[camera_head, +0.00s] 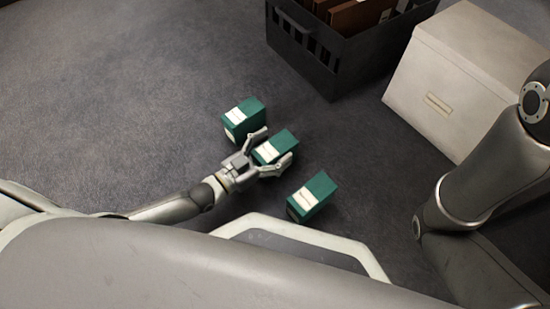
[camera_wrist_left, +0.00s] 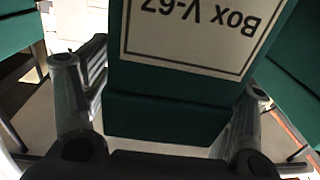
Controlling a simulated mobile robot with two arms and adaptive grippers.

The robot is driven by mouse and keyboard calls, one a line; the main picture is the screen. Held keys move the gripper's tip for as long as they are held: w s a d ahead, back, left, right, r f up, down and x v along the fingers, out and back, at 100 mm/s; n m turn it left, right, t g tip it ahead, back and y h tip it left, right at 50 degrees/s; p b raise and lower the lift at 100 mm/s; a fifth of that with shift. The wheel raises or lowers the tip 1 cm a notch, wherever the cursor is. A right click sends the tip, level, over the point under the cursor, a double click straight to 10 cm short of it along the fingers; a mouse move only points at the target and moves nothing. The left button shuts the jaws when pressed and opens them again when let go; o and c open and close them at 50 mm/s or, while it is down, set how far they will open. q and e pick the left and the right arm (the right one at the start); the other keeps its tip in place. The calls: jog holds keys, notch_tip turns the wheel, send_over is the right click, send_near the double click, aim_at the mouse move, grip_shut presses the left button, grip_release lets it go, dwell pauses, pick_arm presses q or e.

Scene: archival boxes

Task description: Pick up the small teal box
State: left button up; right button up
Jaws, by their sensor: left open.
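Three small teal boxes with white labels stand in a row on the grey carpet in the head view: a far one (camera_head: 243,118), a middle one (camera_head: 277,146) and a near one (camera_head: 313,195). My left gripper (camera_head: 273,152) is open, with its fingers on either side of the middle box. In the left wrist view this box (camera_wrist_left: 165,118) fills the space between the fingers, its label reading "Box V-67" upside down. I cannot tell whether the fingers touch it. My right arm shows at the right; its gripper is out of view.
A dark slotted crate (camera_head: 325,62) holding brown folders stands at the back. A large off-white archival box (camera_head: 455,85) stands to its right. The other two teal boxes are close on both sides of my left gripper. The carpet at the left is clear.

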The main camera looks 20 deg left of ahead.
pick_arm(q)
jog(key=shift+w+d, duration=0.15)
jog(key=shift+w, duration=0.1)
jog(key=shift+c, duration=0.2)
jog(key=c, duration=1)
jog(key=shift+r, duration=0.2)
